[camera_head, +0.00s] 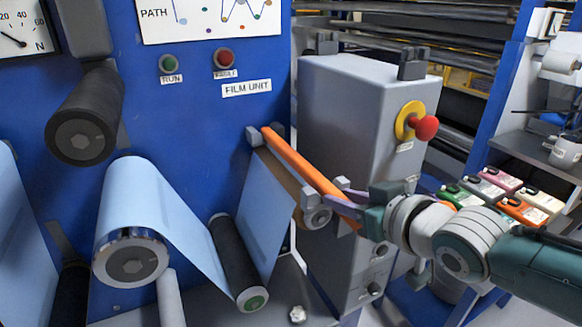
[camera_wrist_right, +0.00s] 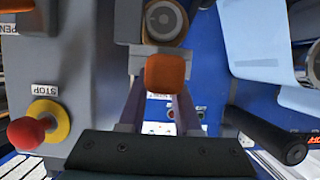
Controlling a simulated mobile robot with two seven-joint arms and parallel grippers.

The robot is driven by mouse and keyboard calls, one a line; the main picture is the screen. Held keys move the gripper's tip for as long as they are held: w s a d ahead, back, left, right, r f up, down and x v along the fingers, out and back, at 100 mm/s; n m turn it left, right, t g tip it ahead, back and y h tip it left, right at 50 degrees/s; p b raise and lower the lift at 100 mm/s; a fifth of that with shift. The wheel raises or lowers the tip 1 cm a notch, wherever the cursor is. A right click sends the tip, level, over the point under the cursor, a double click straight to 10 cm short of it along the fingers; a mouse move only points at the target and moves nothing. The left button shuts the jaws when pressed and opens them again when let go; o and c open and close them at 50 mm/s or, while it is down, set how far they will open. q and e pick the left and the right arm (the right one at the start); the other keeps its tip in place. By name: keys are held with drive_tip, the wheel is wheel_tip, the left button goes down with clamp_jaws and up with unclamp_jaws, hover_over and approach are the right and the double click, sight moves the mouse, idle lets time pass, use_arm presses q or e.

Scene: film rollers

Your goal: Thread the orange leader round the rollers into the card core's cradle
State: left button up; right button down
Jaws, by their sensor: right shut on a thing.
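The orange leader (camera_head: 300,165) is a long bar at the top edge of the light blue film (camera_head: 265,205). My right gripper (camera_head: 345,203) is shut on its near end; the wrist view shows that orange end (camera_wrist_right: 165,73) between the fingers. The brown card core (camera_head: 291,182) with its grey end (camera_head: 318,217) lies just below the leader, and its round end also shows in the wrist view (camera_wrist_right: 165,20). I cannot tell whether leader and core touch. The film passes over the large silver-ended roller (camera_head: 130,262), down under the green-ended black roller (camera_head: 240,262) and up to the leader. My left gripper is out of view.
A grey cabinet (camera_head: 350,110) with a red stop button (camera_head: 425,127) stands right behind the gripper. A black roller (camera_head: 85,120) sticks out at upper left of the blue panel (camera_head: 205,110). Coloured boxes (camera_head: 490,187) lie at the right.

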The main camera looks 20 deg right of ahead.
drive_tip(key=c, duration=0.5)
unclamp_jaws()
drive_tip(key=shift+o, duration=0.3)
drive_tip(key=o, duration=0.4)
drive_tip(key=shift+o, duration=0.2)
